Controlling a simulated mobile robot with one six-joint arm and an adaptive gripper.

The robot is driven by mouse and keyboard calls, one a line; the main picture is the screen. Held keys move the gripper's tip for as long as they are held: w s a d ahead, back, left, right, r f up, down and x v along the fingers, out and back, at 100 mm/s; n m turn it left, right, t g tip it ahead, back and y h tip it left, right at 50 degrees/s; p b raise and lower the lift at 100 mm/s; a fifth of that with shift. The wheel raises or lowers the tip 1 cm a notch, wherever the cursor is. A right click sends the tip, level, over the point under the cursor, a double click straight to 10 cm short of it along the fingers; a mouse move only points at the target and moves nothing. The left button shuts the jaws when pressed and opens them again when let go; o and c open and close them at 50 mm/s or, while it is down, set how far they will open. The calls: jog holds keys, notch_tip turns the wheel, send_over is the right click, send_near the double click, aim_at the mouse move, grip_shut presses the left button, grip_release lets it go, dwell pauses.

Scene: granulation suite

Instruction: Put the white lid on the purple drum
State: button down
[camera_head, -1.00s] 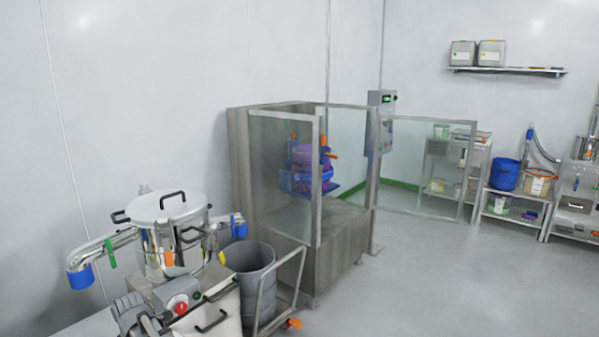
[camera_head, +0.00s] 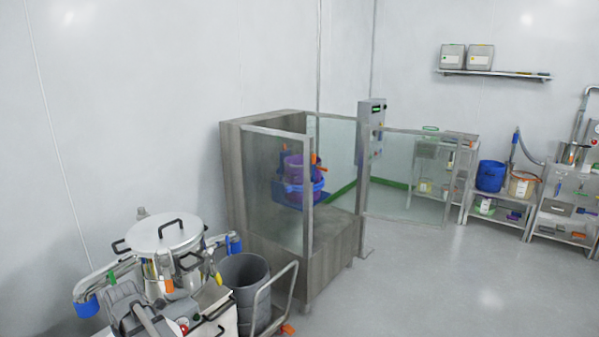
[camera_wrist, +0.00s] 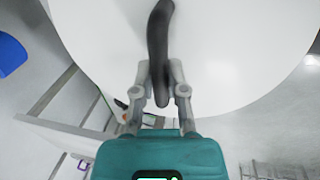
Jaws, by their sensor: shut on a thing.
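The purple drum (camera_head: 294,168) sits in a blue cradle (camera_head: 300,193) inside the tall grey enclosure, partly seen through its clear panel. I cannot tell what its top looks like. In the wrist view the white lid (camera_wrist: 235,60) fills most of the upper picture, with a dark bar handle (camera_wrist: 157,45) across it. My gripper (camera_wrist: 160,80) is shut on that handle. The drum does not show in the wrist view. In the head view I cannot make out my gripper or the held lid for certain.
The enclosure (camera_head: 240,185) has clear panels, one swung out to the right (camera_head: 408,180). A steel vessel (camera_head: 166,232) and a grey bin (camera_head: 245,285) on a trolley stand front left. Shelving with a blue bucket (camera_head: 491,176) stands at right. Floor in the right foreground is clear.

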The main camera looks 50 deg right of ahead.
notch_tip(320, 180, up, 5)
jog(key=p, duration=0.4)
jog(key=shift+d, duration=0.1)
dwell(0.3)
